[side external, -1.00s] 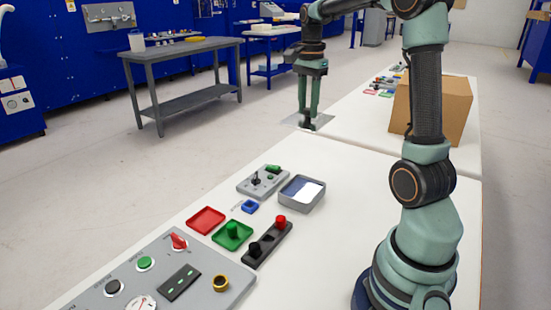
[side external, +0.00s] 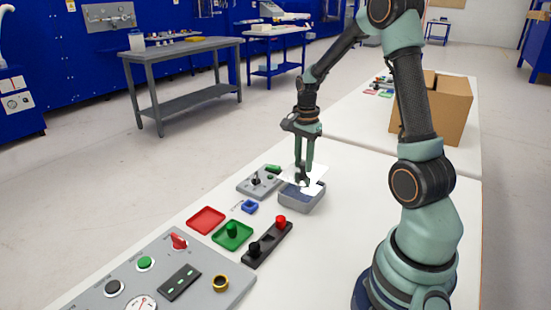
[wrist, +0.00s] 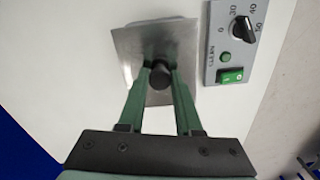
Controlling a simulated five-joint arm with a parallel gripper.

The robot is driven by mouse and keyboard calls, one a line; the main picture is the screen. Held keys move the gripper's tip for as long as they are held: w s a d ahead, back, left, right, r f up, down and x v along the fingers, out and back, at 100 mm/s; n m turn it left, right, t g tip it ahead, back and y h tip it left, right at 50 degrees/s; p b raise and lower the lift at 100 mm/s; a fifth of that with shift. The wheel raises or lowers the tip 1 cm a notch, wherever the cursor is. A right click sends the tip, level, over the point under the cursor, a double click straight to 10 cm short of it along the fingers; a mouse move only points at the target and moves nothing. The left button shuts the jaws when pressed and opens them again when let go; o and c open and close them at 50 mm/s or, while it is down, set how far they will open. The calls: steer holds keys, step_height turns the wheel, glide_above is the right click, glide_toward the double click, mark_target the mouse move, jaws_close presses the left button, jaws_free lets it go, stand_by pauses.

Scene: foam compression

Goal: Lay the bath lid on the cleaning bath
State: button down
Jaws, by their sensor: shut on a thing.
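The bath lid (wrist: 140,45) is a thin, shiny square metal plate with a dark round knob (wrist: 160,75) in its middle. My gripper (wrist: 161,72) is shut on this knob. In the side view my gripper (side external: 304,181) points down, with the lid (side external: 317,174) over the cleaning bath (side external: 301,205). The bath is a small grey open box on the white table. Part of its inside shows below the lid. I cannot tell whether the lid touches the rim. In the wrist view the lid hides the bath.
A grey panel with a dial and green switch (wrist: 237,48) stands close beside the bath. A blue part (side external: 250,206), a red tray (side external: 206,220), a green tray (side external: 233,235) and a black strip (side external: 267,243) lie nearer the camera. The table right of the bath is clear.

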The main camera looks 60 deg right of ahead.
mark_target(303, 172)
steer(key=shift+f, duration=2.15)
steer(key=shift+f, duration=0.35)
steer(key=c, duration=0.6)
jaws_free()
